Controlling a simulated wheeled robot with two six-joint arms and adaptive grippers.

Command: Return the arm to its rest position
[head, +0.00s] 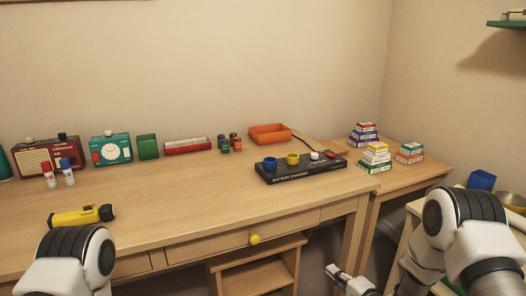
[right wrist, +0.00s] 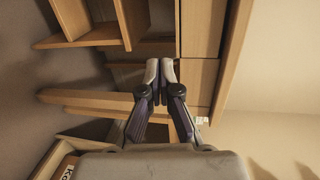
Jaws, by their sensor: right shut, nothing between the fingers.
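My right gripper (head: 333,270) is low at the bottom of the head view, in front of the desk and right of the open shelf unit. In the right wrist view, its fingertips (right wrist: 160,70) are together with nothing between them. My right arm comes in from the lower right corner. My left arm shows at the lower left in front of the desk, but its gripper is out of view.
A drawer with a yellow knob (head: 254,239) is shut. Stacked boxes (head: 376,155) stand on the side table. The desk's front middle is clear.

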